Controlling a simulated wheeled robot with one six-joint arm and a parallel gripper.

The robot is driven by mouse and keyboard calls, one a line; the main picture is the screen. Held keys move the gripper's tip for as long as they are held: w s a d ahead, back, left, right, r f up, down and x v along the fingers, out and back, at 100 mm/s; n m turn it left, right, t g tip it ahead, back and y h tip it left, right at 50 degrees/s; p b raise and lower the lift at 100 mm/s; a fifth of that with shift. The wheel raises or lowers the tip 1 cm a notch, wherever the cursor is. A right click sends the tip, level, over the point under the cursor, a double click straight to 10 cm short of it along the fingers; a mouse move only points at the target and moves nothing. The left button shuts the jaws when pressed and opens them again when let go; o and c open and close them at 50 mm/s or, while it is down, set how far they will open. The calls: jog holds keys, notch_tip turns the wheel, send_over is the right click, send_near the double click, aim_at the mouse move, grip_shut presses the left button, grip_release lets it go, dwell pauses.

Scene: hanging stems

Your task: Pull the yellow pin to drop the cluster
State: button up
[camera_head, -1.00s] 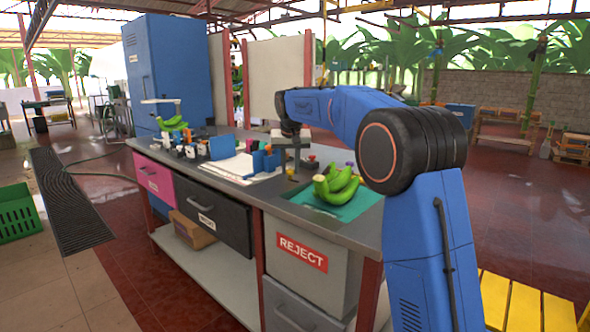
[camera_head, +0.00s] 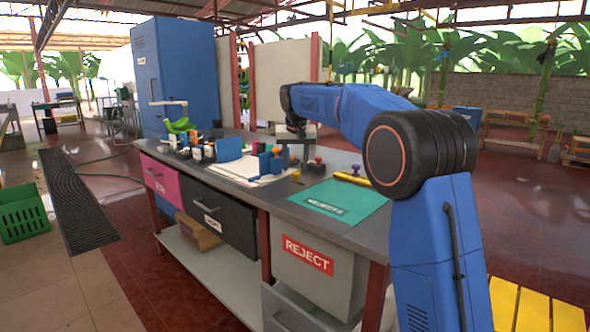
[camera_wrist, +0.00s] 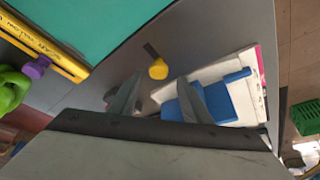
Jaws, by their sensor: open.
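I cannot make out a pin on a stem. Upright green stems stand at the back right, one near the wall (camera_head: 546,95) and one farther left (camera_head: 443,75); their fine details are too small to tell. My gripper (camera_wrist: 160,98) is open and empty above the workbench in the wrist view, its two grey fingers spread. A yellow round knob (camera_wrist: 158,70) lies beyond the fingertips, apart from them. A bright green object (camera_wrist: 12,88), perhaps bananas, shows at the left edge of the wrist view.
The workbench (camera_head: 345,238) carries a teal mat (camera_head: 340,205), a yellow bar (camera_head: 352,178), a purple knob (camera_wrist: 37,67) and blue items (camera_head: 229,148). A green crate (camera_head: 22,212) stands on the left floor. Yellow slats (camera_head: 535,308) lie at lower right. Red floor shows beyond the bench.

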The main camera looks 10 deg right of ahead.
jog(key=v, duration=1.4)
jog(key=shift+r, duration=0.35)
jog(key=shift+s, duration=0.1)
